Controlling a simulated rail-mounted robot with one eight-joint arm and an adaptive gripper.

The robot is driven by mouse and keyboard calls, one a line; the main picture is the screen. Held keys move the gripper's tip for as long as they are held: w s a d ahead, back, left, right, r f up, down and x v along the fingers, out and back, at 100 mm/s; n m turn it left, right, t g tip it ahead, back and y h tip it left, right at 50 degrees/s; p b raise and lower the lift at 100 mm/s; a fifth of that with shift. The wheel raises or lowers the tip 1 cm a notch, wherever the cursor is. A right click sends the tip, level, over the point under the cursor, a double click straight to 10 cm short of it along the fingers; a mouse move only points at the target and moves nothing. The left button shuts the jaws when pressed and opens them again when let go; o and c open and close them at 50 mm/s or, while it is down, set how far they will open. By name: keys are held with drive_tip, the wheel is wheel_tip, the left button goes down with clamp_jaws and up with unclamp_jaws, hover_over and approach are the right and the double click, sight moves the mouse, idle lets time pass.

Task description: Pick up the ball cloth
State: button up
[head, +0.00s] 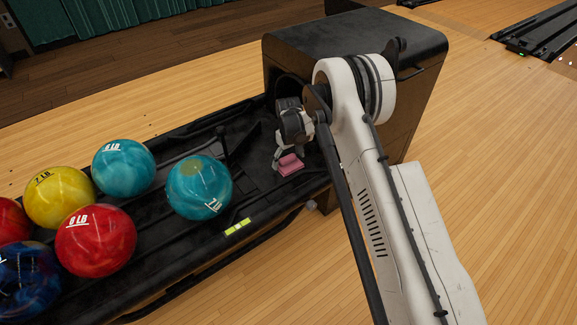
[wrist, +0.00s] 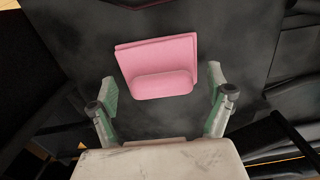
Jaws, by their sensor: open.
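The ball cloth (head: 289,165) is a folded pink cloth lying on the black ball return bed near the hooded end. In the wrist view the pink cloth (wrist: 158,64) lies flat, with a raised fold along its near side. My gripper (head: 283,158) is right above or beside the cloth and partly hides it in the head view. In the wrist view my gripper (wrist: 164,88) is open, with one green-padded finger on each side of the cloth's near part. Nothing is held.
The black ball return (head: 170,230) carries a teal ball (head: 200,187) left of my gripper, and another teal ball (head: 124,167), a yellow ball (head: 60,196) and red ones further left. The black hood (head: 350,40) stands close behind my arm. A yellow-green label (head: 238,227) marks the near rim.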

sight(286, 159)
drive_tip(key=shift+c, duration=0.5)
drive_tip(key=c, duration=1)
drive_tip(key=shift+r, duration=0.15)
drive_tip(key=shift+r+p, duration=0.4)
drive_tip(key=shift+r, duration=0.15)
drive_tip(key=r+p, duration=0.1)
drive_tip(key=r, duration=0.1)
drive_tip(key=a+r, duration=0.1)
drive_tip(key=shift+s+r+p, duration=0.15)
drive_tip(key=shift+r+p, duration=0.2)
drive_tip(key=shift+p, duration=0.05)
drive_tip(key=s+a+r+p, duration=0.3)
drive_tip(key=a+r, duration=0.3)
drive_tip(key=a, duration=0.4)
drive_tip(key=shift+s, duration=0.25)
